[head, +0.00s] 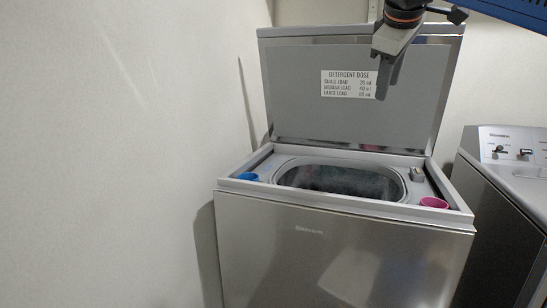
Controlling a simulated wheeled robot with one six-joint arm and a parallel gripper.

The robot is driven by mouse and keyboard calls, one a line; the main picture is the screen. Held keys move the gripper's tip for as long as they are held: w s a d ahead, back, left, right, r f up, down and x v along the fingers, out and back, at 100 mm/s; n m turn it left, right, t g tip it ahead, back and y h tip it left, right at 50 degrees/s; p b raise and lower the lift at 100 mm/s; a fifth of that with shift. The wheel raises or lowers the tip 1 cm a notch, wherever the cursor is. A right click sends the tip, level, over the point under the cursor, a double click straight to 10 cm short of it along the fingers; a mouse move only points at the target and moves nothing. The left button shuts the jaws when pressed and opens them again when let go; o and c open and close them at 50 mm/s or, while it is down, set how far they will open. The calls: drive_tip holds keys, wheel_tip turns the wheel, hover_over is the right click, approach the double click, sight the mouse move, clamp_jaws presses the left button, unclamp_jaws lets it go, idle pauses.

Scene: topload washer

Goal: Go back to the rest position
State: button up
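My gripper (382,80) hangs at the upper right of the head view, in front of the raised lid (300,95). Its fingers point down and overlap from this side, so I cannot tell whether they are apart; nothing shows below them. The topload washer (330,250) stands in the middle with its lid up and its drum opening (340,181) uncovered. The inside of the drum is dark and mottled. A blue round piece (248,177) sits at the left of the top deck, and a pink one (434,203) at the front right.
A detergent dose label (348,84) is on the lid's inner face. A second machine (505,200) with knobs stands close on the right. A plain wall (110,150) runs along the left. A small grey piece (416,174) sits right of the drum opening.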

drive_tip(key=s+d+f+m+g, duration=0.1)
drive_tip(key=s+f+m, duration=0.2)
drive_tip(key=s+f, duration=0.5)
drive_tip(key=s+d+f+m+g+y, duration=0.1)
drive_tip(key=s+f+m, duration=0.2)
drive_tip(key=f, duration=1.9)
drive_tip(key=s+d+f+m+g+y, duration=0.1)
drive_tip(key=s+f+m, duration=0.2)
drive_tip(key=s+f, duration=1)
wheel_tip(320, 180, down, 2)
drive_tip(key=shift+s+d+f, duration=0.25)
drive_tip(key=shift+d, duration=0.05)
